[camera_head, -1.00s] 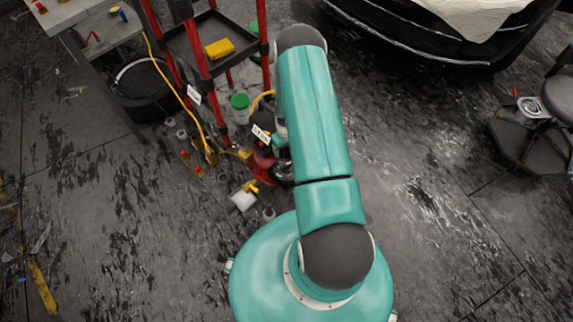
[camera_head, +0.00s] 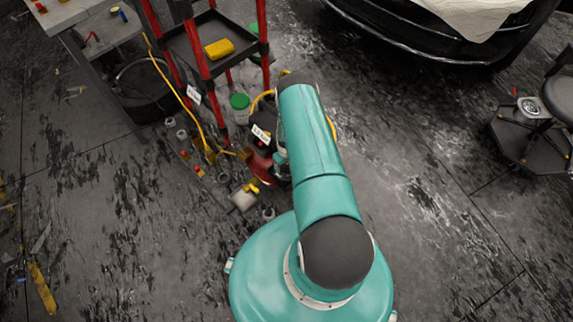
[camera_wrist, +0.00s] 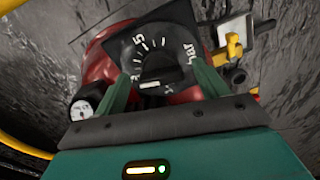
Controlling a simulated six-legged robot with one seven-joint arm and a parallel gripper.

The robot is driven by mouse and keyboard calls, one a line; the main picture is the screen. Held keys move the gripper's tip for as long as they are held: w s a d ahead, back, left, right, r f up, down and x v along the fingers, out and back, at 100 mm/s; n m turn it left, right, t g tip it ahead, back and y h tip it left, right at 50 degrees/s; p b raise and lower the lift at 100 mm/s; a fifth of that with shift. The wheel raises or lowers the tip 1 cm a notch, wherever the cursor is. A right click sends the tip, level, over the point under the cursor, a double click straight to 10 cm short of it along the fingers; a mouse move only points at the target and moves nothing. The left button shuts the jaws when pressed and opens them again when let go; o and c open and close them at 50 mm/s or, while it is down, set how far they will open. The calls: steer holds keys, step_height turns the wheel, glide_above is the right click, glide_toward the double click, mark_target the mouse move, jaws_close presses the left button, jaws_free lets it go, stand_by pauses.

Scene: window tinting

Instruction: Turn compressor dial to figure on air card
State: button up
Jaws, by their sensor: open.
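The compressor dial (camera_wrist: 155,48) fills the upper middle of the wrist view, a black face with white tick marks, a "5" and "bar". A darker knob with a white mark (camera_wrist: 150,85) is at its centre. My gripper (camera_wrist: 162,72) is open, its two green fingers on either side of the knob; I cannot tell whether they touch it. The red compressor (camera_wrist: 98,65) is behind the dial; part of it shows in the head view (camera_head: 261,167). A white card (camera_head: 261,134) stands by the compressor, its figure too small to read. My arm hides the dial in the head view.
A small gauge (camera_wrist: 86,104) and a yellow valve (camera_wrist: 234,46) flank the dial. A red-framed cart (camera_head: 203,45) with a second white tag (camera_head: 194,95) stands behind. Yellow hose and small bottles lie left of the compressor.

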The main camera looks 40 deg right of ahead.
mark_target(286, 166)
steer(key=c, duration=1)
steer(key=shift+m, duration=0.7)
steer(key=o, duration=1)
step_height(286, 166, up, 14)
steer(key=shift+f, duration=0.15)
